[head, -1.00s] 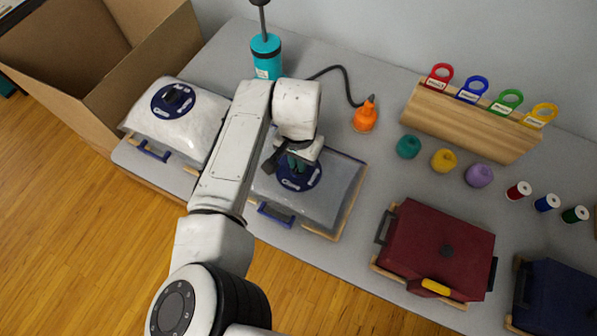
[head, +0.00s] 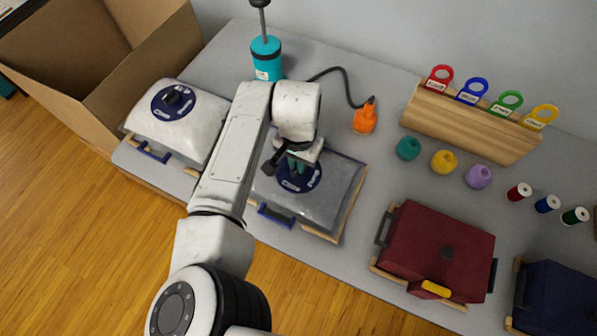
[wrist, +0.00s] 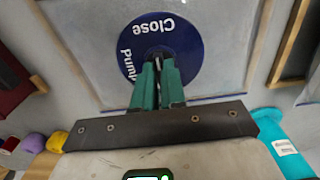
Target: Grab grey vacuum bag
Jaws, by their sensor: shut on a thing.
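The grey vacuum bag (head: 325,200) lies flat on a wooden-edged tray on the table, with a round dark blue label and a blue clip at its front edge. My gripper (head: 295,166) is over this label. In the wrist view the green fingers of my gripper (wrist: 158,80) are close together at the middle of the label (wrist: 160,48), which reads "Close" and "Pump". They are shut on the bag's valve cap, which the fingers mostly hide. The grey bag (wrist: 215,60) surrounds the label there.
A white bag (head: 195,125) with a similar label lies to the left, beside an open cardboard box (head: 125,60). A teal pump (head: 266,60) with a hose to an orange nozzle (head: 365,118) stands behind. A dark red bag (head: 435,250) lies to the right.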

